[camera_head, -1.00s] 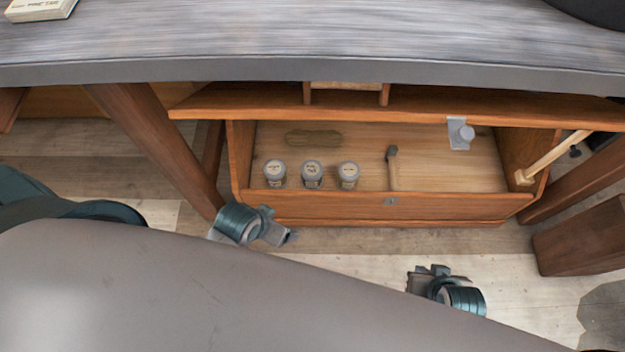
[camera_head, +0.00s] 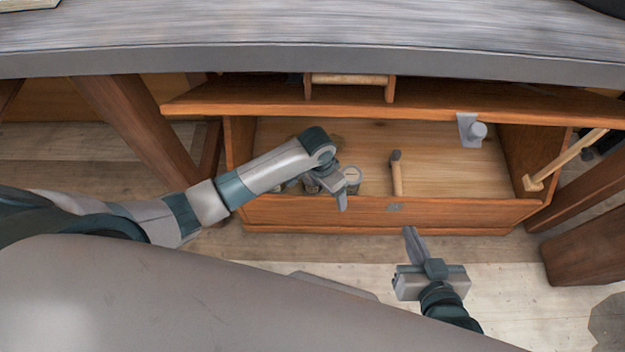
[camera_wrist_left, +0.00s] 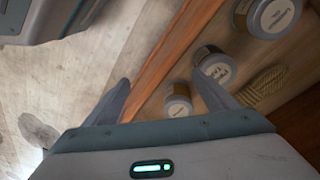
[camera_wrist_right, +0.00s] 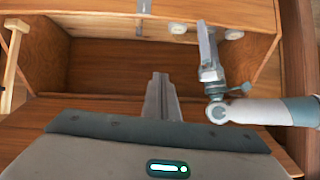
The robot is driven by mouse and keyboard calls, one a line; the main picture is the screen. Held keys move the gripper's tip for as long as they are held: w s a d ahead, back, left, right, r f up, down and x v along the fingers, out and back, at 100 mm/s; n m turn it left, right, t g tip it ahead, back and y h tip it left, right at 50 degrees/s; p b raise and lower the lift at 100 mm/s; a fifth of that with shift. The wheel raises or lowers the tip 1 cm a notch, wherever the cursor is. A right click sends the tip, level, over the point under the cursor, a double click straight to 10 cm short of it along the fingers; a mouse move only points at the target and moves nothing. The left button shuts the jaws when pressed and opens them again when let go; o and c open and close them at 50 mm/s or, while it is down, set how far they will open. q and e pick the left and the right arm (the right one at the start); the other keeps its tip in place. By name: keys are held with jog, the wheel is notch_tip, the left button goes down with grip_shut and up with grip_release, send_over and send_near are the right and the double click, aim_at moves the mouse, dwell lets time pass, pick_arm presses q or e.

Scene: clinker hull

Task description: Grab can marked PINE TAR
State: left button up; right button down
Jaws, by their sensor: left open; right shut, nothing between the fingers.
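Three small lidded cans stand in the open wooden chest (camera_head: 460,208), near its front wall. In the left wrist view they are a near can (camera_wrist_left: 178,100), a middle can (camera_wrist_left: 216,66) and a far can (camera_wrist_left: 268,16); I cannot surely read PINE TAR on any label. In the head view the rightmost can (camera_head: 351,176) shows, and my left arm mostly hides the others. My left gripper (camera_wrist_left: 163,88) is open at the chest's front wall, its one finger close to the middle can. My right gripper (camera_wrist_right: 160,78) is shut and empty, in front of the chest.
A mallet-like tool (camera_head: 396,172) stands in the chest right of the cans. A brush-like oval (camera_wrist_left: 264,84) lies beside them. The raised lid (camera_head: 420,100) and the bench top (camera_head: 300,35) overhang the chest. A wooden prop (camera_head: 570,158) stands at its right end.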

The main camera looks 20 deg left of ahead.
pick_arm(q)
jog(key=y, duration=0.2)
send_near(307, 186)
jog(key=shift+n, duration=0.3)
jog(key=w, duration=0.1)
jog(key=w+d, duration=0.1)
jog(key=w, duration=0.1)
jog(key=shift+w+d+r, duration=0.2)
jog(key=shift+w+r, duration=0.05)
jog(key=shift+w, duration=0.15)
pick_arm(e)
jog(key=a+r+t, duration=0.1)
jog(key=r, duration=0.1)
jog(key=w+a+r+t+y, duration=0.1)
jog(key=shift+a+r, duration=0.2)
jog(key=shift+r, duration=0.15)
pick_arm(q)
jog(key=shift+f, duration=0.1)
